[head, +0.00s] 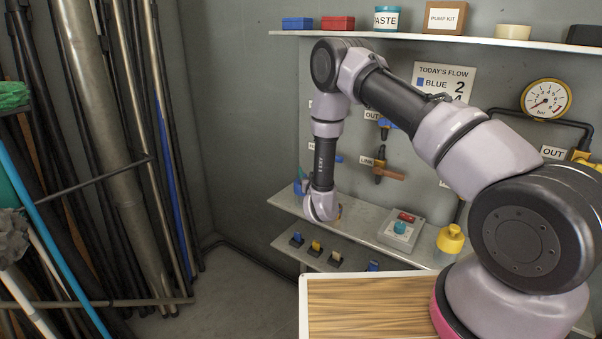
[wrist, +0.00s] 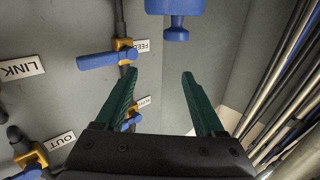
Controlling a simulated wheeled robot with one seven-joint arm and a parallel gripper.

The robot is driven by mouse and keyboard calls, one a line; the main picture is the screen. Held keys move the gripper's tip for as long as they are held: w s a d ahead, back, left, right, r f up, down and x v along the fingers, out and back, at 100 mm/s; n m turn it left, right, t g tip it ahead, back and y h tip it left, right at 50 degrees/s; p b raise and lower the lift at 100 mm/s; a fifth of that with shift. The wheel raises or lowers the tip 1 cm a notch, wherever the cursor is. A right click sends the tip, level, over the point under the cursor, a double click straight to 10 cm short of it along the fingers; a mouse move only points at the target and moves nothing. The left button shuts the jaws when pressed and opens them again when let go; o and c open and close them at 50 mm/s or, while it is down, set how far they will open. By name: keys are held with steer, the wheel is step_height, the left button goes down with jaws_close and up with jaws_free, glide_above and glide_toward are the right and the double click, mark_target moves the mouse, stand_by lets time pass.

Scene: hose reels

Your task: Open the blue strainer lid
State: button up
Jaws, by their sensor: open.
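The blue strainer lid (wrist: 175,8) shows at the top edge of the wrist view, with a narrower stem and a round knob pointing down in that picture. Its upper part is cut off by the frame. In the head view a blue shape (head: 300,183) that looks like the blue strainer stands at the left end of the steel shelf, partly hidden by my wrist. My gripper (wrist: 160,74) is open and empty, its two green fingers apart. The knob is beyond the fingertips and not between them. In the head view my gripper is hidden behind my wrist.
A blue-handled valve (wrist: 98,60) on the wall is close to the left finger in the wrist view. A yellow strainer (head: 451,239) and a grey control box (head: 401,229) stand farther right on the shelf (head: 362,226). Poles and hoses (head: 110,150) lean at left.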

step_height(320, 180, down, 4)
steer(key=s+a+n+y, duration=0.1)
steer(key=s, duration=0.1)
steer(key=w, duration=0.3)
steer(key=w+a, duration=0.1)
steer(key=w, duration=0.2)
steer(key=w+a, duration=0.1)
steer(key=w, duration=0.3)
steer(key=shift+w, duration=0.1)
jaws_close()
stand_by(1.1)
